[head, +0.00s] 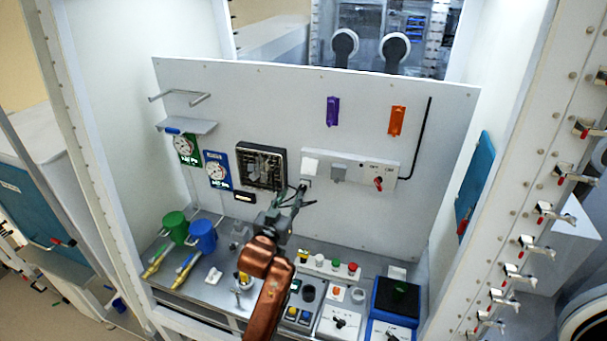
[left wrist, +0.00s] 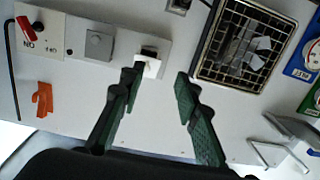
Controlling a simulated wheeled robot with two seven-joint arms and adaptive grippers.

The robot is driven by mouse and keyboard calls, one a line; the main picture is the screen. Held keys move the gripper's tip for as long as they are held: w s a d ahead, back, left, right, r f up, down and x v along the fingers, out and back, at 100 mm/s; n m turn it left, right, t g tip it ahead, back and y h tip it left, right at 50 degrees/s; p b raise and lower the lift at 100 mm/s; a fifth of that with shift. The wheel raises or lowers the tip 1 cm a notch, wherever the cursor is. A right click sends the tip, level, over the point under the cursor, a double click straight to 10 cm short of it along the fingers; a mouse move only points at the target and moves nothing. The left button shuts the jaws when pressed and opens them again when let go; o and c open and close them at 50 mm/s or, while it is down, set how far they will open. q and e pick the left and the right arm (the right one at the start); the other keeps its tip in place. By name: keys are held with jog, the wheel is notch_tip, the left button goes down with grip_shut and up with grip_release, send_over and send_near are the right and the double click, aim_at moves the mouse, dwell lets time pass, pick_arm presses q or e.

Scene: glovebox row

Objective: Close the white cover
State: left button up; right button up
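The white cover (head: 310,165) is on the left end of the switch panel on the upright board. It shows in the left wrist view (left wrist: 151,68), where the picture is turned roughly upside down. It appears flipped up, with a dark socket (left wrist: 149,50) bare just beneath it. My left gripper (head: 291,194) is in front of the board, just below and left of the cover. In the left wrist view its dark green fingers (left wrist: 160,76) are spread with nothing between them. One fingertip looks close to the cover's edge; I cannot tell whether they touch. My right gripper is not in view.
On the same panel are a grey cover (head: 338,173) and a red switch (head: 379,183). A grille-fronted box (head: 262,166) is left of the gripper. Purple (head: 332,111) and orange (head: 397,120) handles are above. Mugs, buttons and boxes crowd the bench below.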

pick_arm(q)
notch_tip(320, 180, up, 3)
jog(key=d, duration=0.2)
jog(key=p, duration=0.1)
send_near(309, 165)
jog(key=w, duration=0.3)
jog(key=shift+w+d+f+t+h, duration=0.3)
jog(key=shift+w+d+f, duration=0.05)
jog(key=shift+w+d, duration=0.4)
jog(key=shift+c, duration=0.4)
